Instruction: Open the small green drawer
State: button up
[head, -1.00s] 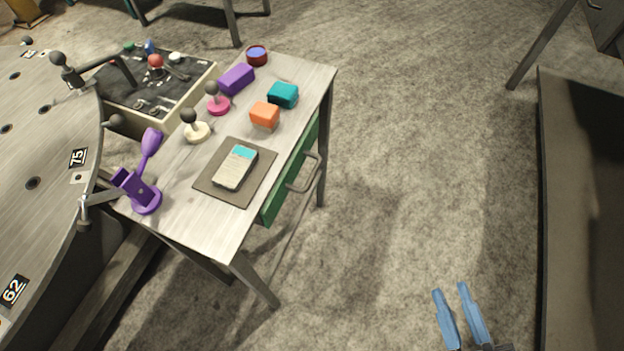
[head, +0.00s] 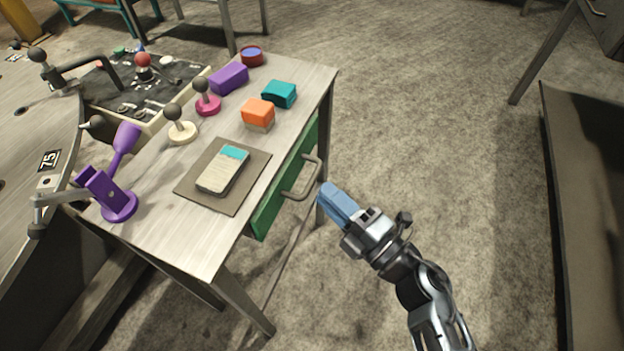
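The small green drawer (head: 272,207) is set under the top of the grey wooden table, on its right side. It appears closed, its front level with the table's edge. A grey bar handle (head: 303,183) stands out from its front. My gripper (head: 325,190) has blue fingers and points up and left, with its tips just right of the handle in the picture. I cannot tell whether they touch the handle. The two fingers overlap in this view, so the gap between them is hidden.
The table (head: 200,235) carries a dark mat (head: 196,187) with a phone-like device (head: 222,175), a purple stand (head: 118,203), joystick-like knobs and coloured blocks. A round metal table stands at left. Open floor (head: 440,130) lies to the right, then a dark bench (head: 590,200).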

aim_at(312, 179)
jog(key=shift+x, duration=2.7)
jog(key=shift+c, duration=0.4)
jog(key=shift+s, duration=0.1)
grip_shut()
jog(key=shift+d, duration=0.1)
